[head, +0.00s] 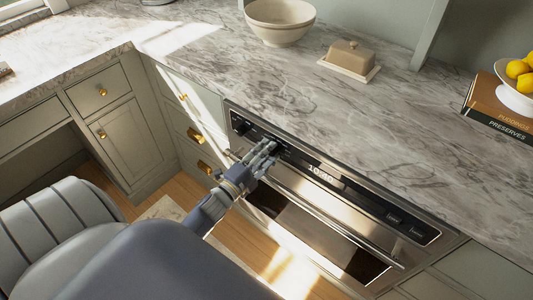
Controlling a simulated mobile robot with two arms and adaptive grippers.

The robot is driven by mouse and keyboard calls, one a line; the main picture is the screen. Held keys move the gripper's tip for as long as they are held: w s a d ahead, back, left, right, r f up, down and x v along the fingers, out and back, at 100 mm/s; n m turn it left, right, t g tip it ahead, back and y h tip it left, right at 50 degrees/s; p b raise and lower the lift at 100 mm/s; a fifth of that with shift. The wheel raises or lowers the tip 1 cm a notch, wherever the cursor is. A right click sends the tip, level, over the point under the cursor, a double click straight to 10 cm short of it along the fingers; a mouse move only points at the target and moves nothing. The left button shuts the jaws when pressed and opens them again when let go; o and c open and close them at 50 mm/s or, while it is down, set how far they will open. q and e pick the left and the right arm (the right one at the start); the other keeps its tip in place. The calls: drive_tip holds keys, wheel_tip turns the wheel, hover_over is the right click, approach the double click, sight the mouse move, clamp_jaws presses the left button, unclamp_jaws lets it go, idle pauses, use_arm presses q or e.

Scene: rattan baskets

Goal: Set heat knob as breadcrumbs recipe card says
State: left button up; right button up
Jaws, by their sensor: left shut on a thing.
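The oven (340,215) is built in under the marble counter, with a black control panel (355,195) along its top edge. One dark knob (241,128) shows at the panel's left end. My left gripper (271,150) is at the panel just right of that knob, with its fingers shut on a dark control knob that they mostly hide. Where this knob's pointer stands cannot be seen. A lit display (320,173) sits right of the gripper; its digits are too small to read surely. No recipe card can be made out. My right gripper is not in view.
A cream bowl (280,22) and a covered butter dish (349,59) stand on the marble counter (400,120). Books (495,108) under a bowl of lemons (518,98) are at the right. The oven handle (330,222) runs below the panel. Cabinets (130,140) stand left.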

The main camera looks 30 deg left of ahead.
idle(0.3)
use_arm(q)
drive_tip(key=o, duration=1.1)
drive_tip(key=s, duration=0.8)
drive_tip(key=s+a, duration=0.1)
drive_tip(key=s, duration=0.3)
drive_tip(key=shift+f, duration=0.3)
drive_tip(key=shift+f, duration=0.1)
